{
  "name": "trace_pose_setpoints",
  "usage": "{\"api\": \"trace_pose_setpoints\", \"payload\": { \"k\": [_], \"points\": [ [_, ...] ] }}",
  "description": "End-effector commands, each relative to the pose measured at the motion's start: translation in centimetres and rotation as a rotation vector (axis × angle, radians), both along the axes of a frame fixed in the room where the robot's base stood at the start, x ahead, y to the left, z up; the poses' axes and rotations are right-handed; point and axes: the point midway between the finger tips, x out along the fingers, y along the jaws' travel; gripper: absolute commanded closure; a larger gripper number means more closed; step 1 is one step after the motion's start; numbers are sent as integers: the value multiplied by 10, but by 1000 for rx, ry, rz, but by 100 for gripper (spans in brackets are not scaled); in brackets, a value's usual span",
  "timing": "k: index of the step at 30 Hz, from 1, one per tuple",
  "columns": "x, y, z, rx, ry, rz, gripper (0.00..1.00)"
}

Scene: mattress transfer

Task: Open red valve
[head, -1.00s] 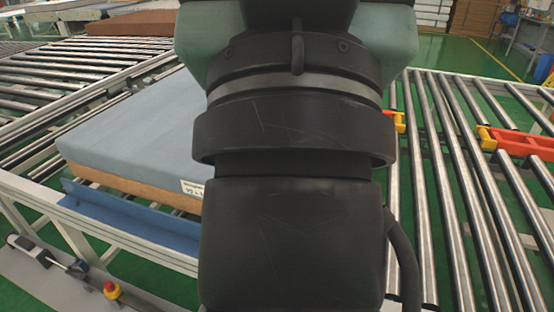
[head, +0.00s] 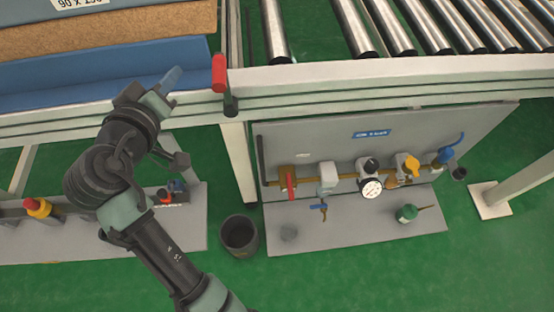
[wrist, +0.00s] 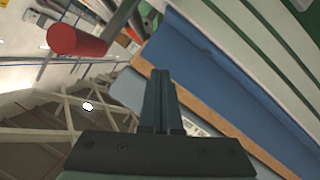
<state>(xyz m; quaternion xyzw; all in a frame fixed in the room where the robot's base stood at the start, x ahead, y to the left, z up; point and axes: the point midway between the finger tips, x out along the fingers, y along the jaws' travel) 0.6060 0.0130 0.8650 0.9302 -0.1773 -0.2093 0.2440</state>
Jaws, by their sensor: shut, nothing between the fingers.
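In the head view, a small red valve handle (head: 290,183) hangs upright on a brass pipe fixed to a grey panel (head: 330,140) below the conveyor. My gripper (head: 175,76) is up and to the left of it, well apart, in front of the blue strip under the mattress. Its fingers are together and empty, as the wrist view (wrist: 160,85) also shows. The red valve cannot be made out in the wrist view.
A red-gripped lever (head: 219,75) stands at the conveyor frame just right of my gripper; its red grip shows in the wrist view (wrist: 80,40). A dark bucket (head: 240,235) stands left of the panel. A gauge (head: 371,188) and yellow valve (head: 409,165) share the pipe.

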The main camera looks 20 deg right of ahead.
Motion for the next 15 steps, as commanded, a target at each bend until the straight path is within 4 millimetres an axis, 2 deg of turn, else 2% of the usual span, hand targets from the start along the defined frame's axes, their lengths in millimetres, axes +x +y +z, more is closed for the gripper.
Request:
{"api": "trace_pose_setpoints", "payload": {
  "k": [1,3,9,15],
  "points": [
    [-6,0,-58,-46,64,-25,100],
    [-17,-2,-109,-113,141,-69,100],
    [-58,-12,-238,-333,323,-187,100],
    [-106,-20,-341,-585,439,-289,100]
  ]
}}
